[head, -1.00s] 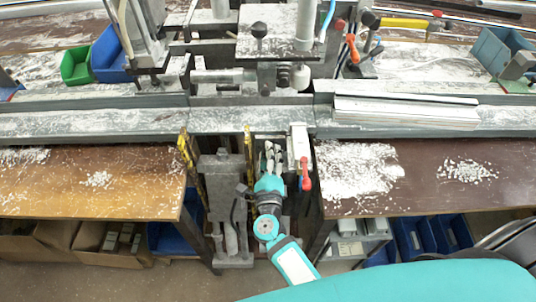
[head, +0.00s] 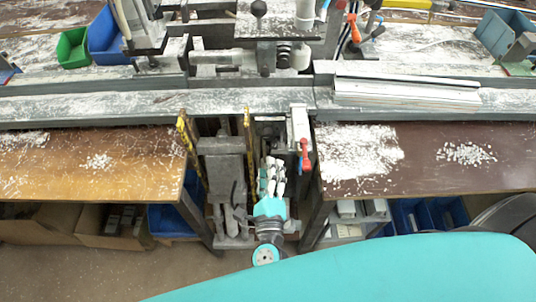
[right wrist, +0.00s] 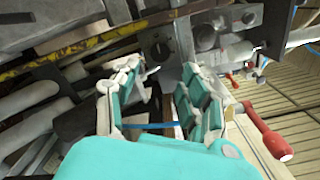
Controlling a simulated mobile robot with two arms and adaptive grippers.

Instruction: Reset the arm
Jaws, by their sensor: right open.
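My right gripper (head: 272,177) hangs in the gap between the two bench tops in the head view, in front of the clamp rail and left of the red lever (head: 305,155). In the right wrist view, its two white and teal fingers (right wrist: 148,95) are apart with nothing between them. The red lever also shows in the right wrist view (right wrist: 268,135), right of the fingers. My left gripper is not in either view.
A metal rail (head: 150,105) runs across the bench, with aluminium profiles (head: 405,90) on its right part. Wooden tops, left (head: 60,180) and right (head: 440,185), carry white shavings. Green (head: 72,47) and blue (head: 107,38) bins stand at the back left. Yellow-marked uprights (head: 190,145) flank the gap.

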